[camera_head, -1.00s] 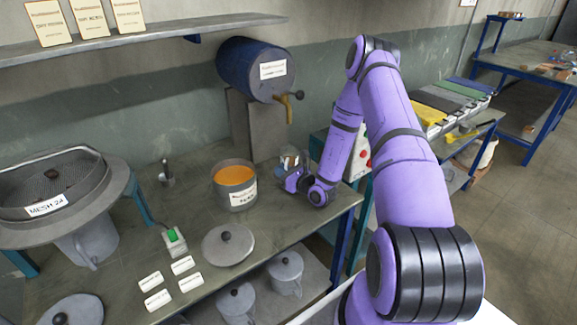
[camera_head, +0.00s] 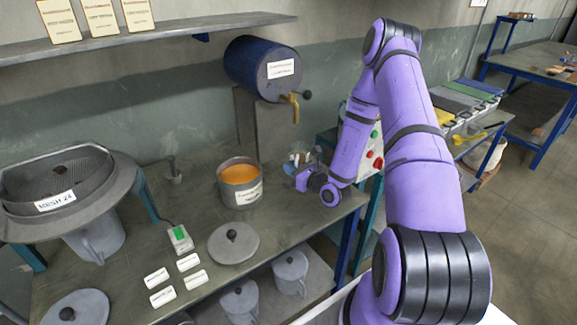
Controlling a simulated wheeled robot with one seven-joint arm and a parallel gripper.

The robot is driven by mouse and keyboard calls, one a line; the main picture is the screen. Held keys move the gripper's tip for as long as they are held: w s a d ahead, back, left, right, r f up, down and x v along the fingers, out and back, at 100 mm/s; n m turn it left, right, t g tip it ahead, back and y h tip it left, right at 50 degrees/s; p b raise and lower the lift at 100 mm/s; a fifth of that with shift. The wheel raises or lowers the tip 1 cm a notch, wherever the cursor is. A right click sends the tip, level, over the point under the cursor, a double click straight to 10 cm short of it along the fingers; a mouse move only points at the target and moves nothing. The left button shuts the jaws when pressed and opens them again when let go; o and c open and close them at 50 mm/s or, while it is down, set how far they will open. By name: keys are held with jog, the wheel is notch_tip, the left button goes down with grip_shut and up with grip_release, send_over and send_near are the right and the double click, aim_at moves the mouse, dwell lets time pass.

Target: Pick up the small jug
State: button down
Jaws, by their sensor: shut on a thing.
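The small jug (camera_head: 299,151) looks like a small clear vessel, at the right end of the workbench, below and near the brass tap of the blue drum. My gripper (camera_head: 303,173) is at the jug's near side and shut on it. The wrist and fingers hide the jug's lower part and the exact grip. I cannot tell whether the jug's base touches the bench.
A grey pot of orange stuff (camera_head: 240,184) stands just left of the jug. The blue drum (camera_head: 262,68) with its tap (camera_head: 291,101) is above and behind. A round lid (camera_head: 233,243) lies in front.

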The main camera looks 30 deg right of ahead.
jog(key=s+a+r, duration=0.1)
jog(key=s+a, duration=0.2)
jog(key=s, duration=0.8)
jog(key=shift+s+a, duration=0.2)
jog(key=shift+s, duration=0.05)
jog(key=shift+r, duration=0.1)
jog(key=c, duration=1.7)
grip_release()
jog(key=shift+c, duration=0.2)
grip_shut()
